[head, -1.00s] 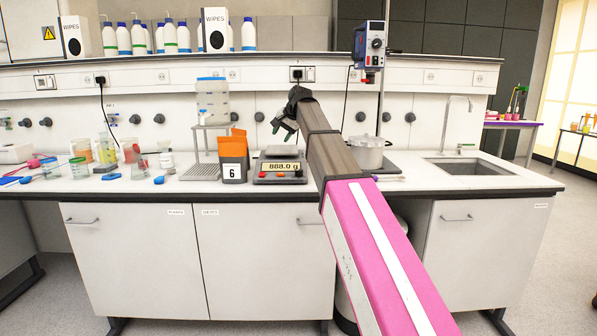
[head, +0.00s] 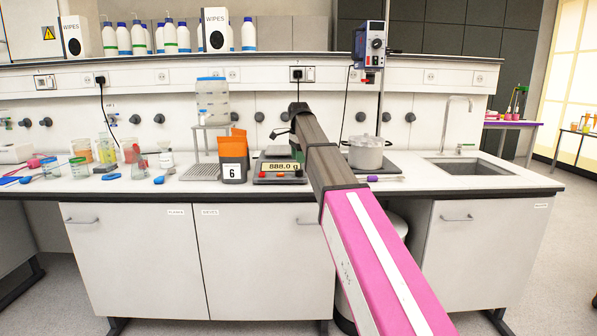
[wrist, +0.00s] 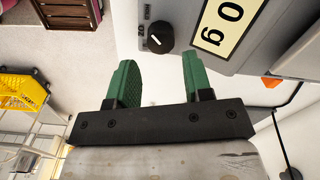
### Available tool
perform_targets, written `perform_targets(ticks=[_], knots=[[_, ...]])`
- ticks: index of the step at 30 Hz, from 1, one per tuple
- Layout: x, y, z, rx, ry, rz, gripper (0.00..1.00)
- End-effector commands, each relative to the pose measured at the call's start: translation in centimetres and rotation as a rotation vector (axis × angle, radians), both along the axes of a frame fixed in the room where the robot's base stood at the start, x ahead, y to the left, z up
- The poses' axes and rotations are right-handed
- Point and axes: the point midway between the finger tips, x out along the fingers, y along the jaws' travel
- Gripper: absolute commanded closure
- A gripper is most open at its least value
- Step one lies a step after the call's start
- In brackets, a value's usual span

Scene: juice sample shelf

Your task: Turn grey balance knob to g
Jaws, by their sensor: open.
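The grey balance (head: 262,165) stands on the bench with a lit display (head: 284,167) that reads 888.0 g. In the wrist view, part of its grey housing (wrist: 185,12) and the end of the display (wrist: 222,25) show.
An orange bag with a black pouch (head: 234,160) marked 6 stands close left of the balance. Several beakers (head: 105,150) stand at the left. A mixer (head: 370,45) hangs on a stand behind.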

Motion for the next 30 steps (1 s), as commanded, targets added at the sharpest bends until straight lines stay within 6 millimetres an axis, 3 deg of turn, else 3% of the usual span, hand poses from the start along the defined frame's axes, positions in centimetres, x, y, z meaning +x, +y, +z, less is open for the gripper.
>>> perform_targets(ticks=[3, 9, 23, 26, 30], knots=[[-0.1, 0.0, -2.2, 0.001, 0.000, 0.001, 0.54], [0.0, 0.0, -4.7, 0.002, -0.002, 0.001, 0.54], [0.1, 0.0, -5.8, 0.001, -0.002, 0.002, 0.54], [0.1, 0.0, -5.7, 0.001, -0.002, 0.002, 0.86], [0.1, 0.0, -5.7, 0.001, -0.002, 0.002, 0.88]])
